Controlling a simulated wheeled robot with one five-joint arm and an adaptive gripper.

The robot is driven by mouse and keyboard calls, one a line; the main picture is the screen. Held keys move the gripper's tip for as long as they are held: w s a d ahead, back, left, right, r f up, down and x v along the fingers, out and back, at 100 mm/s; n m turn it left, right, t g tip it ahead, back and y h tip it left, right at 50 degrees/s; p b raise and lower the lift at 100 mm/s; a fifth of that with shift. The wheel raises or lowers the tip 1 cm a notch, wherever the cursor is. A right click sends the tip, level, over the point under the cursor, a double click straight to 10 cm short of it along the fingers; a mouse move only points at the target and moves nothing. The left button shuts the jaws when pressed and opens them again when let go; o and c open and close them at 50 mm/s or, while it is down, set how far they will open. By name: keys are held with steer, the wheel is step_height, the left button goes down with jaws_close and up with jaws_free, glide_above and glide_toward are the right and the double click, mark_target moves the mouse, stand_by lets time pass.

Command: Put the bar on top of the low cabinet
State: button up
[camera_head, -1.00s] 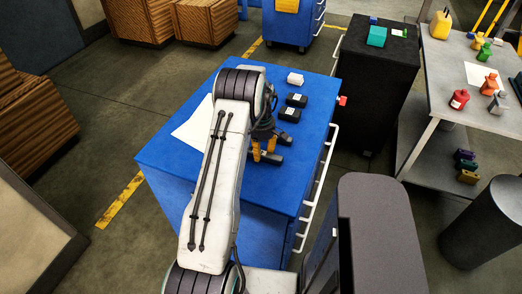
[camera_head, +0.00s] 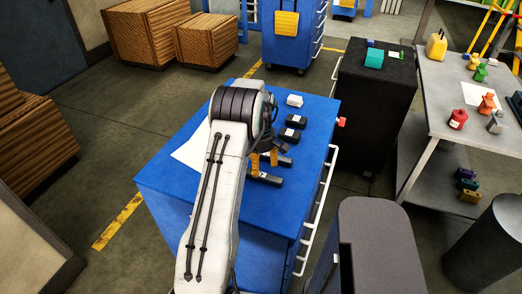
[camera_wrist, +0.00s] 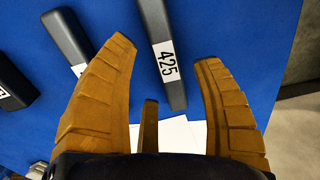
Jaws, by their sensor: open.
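Several dark bars lie on the blue cabinet top. A bar labelled 425 (camera_wrist: 168,70) lies between the fingertips in the wrist view, its near end reaching into the gap, not gripped. In the head view, a bar near my fingers (camera_head: 266,178) lies just below them; I cannot tell which bar there is 425. My gripper (camera_head: 264,163) is open above the cabinet top; its orange fingers also show in the wrist view (camera_wrist: 167,52). The blue cabinet (camera_head: 172,192) stands in front of me. A lower-looking black cabinet (camera_head: 376,105) stands behind it to the right.
Another bar (camera_wrist: 67,42) lies left of the gripper in the wrist view. A white block (camera_head: 294,100) and white sheet (camera_head: 192,152) are on the blue top. The black cabinet carries a teal box (camera_head: 374,58) and has free top space. A grey table (camera_head: 450,110) stands at right.

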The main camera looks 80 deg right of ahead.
step_height(320, 180, up, 7)
steer(key=b, duration=0.3)
steer(key=w+a+r, duration=0.3)
steer(key=w, duration=0.4)
steer(key=w+a+r, duration=0.3)
steer(key=w+r, duration=0.1)
steer(key=w, duration=0.3)
steer(key=w+a+r+n+t+h, duration=0.1)
steer(key=w+a+r, duration=0.1)
steer(key=w+a, duration=0.45)
steer(key=w+a+r+h, duration=0.1)
steer(key=w+a+r, duration=0.2)
steer(key=w+a, duration=0.3)
steer(key=w+a+r+n+t, duration=0.1)
steer(key=w+a+r, duration=0.1)
steer(key=a, duration=1.5)
steer(key=s+a+f+t+y, duration=0.1)
steer(key=s+a, duration=0.3)
steer(key=a, duration=0.4)
steer(key=s+a+f+t, duration=0.1)
steer(key=s+a+f, duration=0.2)
steer(key=a, duration=0.4)
steer(key=shift+s+a+n+y+b, duration=0.3)
steer(key=shift+s+a+n+y, duration=0.1)
steer(key=shift+s, duration=0.3)
